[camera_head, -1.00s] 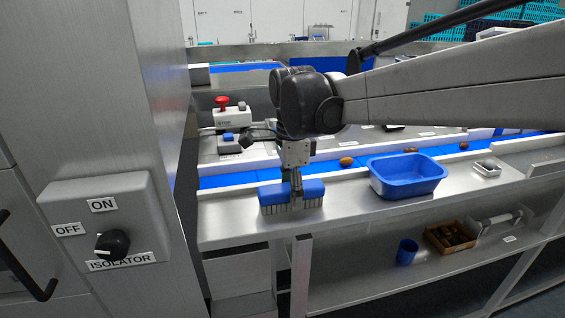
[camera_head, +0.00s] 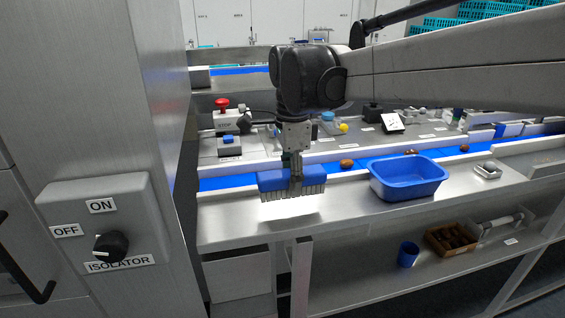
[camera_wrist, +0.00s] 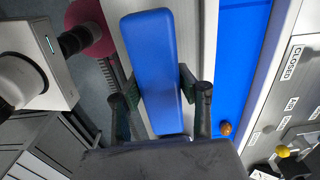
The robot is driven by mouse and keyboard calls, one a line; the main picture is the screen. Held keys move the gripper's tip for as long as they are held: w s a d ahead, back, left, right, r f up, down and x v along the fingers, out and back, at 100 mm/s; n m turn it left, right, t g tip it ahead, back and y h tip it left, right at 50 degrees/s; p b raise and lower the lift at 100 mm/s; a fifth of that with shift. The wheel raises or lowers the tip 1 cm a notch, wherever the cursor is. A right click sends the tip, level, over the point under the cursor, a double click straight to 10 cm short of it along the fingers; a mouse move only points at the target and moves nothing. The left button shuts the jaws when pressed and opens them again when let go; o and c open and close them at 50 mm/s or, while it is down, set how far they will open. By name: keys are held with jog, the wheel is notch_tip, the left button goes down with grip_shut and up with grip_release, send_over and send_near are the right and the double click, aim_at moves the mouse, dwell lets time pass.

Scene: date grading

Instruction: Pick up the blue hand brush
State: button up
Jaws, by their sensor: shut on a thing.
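The blue hand brush (camera_head: 271,181) has a blue block top and grey bristles pointing down. My gripper (camera_head: 295,178) is shut on it, nearer its right part in the head view. The brush hangs level, a little above the steel bench top (camera_head: 225,225), with a bright patch of bench under it. In the wrist view the blue back of the brush (camera_wrist: 152,60) lies between my two fingers (camera_wrist: 160,100). The bristles are mostly hidden in the wrist view.
A blue tub (camera_head: 408,190) stands on the bench to the right. Behind runs a blue conveyor belt (camera_head: 225,183) with a few dates. A red stop button (camera_head: 222,104) and other controls stand beyond it. A steel cabinet with an isolator knob (camera_head: 110,246) is at left.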

jog(key=s+a+r+b, duration=0.1)
jog(key=s+a+r, duration=0.6)
jog(key=s, duration=0.2)
jog(key=shift+s, duration=0.2)
jog(key=o, duration=0.6)
jog(key=c, duration=0.4)
